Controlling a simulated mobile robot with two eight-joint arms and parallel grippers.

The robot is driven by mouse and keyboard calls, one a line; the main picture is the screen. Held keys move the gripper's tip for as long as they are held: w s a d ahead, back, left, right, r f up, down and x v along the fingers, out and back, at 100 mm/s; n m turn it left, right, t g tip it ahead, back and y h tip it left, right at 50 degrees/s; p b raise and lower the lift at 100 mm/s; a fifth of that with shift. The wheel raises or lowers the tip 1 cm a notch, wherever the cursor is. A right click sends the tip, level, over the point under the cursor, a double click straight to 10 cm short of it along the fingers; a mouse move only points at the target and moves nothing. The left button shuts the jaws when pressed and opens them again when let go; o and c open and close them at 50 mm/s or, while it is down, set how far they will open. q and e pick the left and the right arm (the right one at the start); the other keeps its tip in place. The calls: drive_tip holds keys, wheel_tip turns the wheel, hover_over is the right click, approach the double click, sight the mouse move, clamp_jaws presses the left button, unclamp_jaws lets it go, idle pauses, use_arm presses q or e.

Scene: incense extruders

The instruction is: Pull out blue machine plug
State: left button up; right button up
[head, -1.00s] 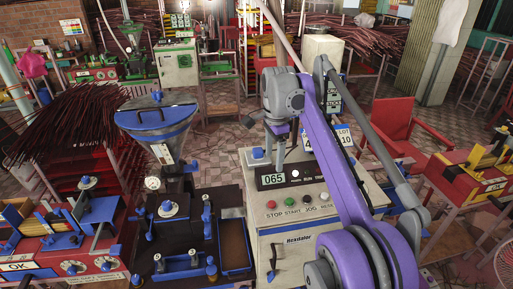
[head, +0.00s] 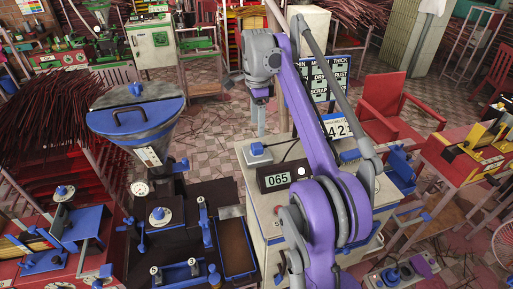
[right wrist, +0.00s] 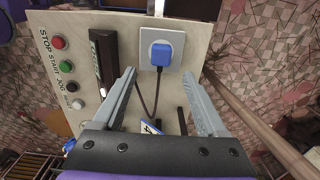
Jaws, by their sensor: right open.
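The blue machine plug (head: 257,148) sits in a white square socket plate on top of the pale machine cabinet, with a dark cable running from it. In the right wrist view the blue plug (right wrist: 161,53) is seated in its socket (right wrist: 148,37), straight beyond the gap between my fingers. My right gripper (head: 260,97) appears just above the plug in the head view. In the right wrist view its two grey fingers (right wrist: 160,78) are spread apart and empty, and the plug is not between them. My left gripper is not in view.
Red, green, black and white buttons (right wrist: 66,67) line the panel. A blue-rimmed hopper (head: 135,118) stands left.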

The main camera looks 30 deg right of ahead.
sight(257, 145)
drive_tip(key=shift+w+f+b, duration=0.15)
drive_tip(key=shift+f+b, duration=0.15)
drive_tip(key=shift+f, duration=0.4)
wheel_tip(257, 145, down, 7)
drive_tip(key=b, duration=0.3)
drive_tip(key=shift+f+b, duration=0.1)
drive_tip(key=shift+b, duration=0.2)
drive_tip(key=shift+f, duration=0.2)
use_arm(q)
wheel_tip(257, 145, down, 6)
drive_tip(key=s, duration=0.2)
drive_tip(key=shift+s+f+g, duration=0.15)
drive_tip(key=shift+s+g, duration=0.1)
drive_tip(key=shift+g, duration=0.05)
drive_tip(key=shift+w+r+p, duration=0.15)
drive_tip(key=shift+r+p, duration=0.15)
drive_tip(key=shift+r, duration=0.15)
use_arm(e)
clamp_jaws()
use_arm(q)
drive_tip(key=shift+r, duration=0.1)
use_arm(e)
drive_tip(key=shift+r, duration=0.15)
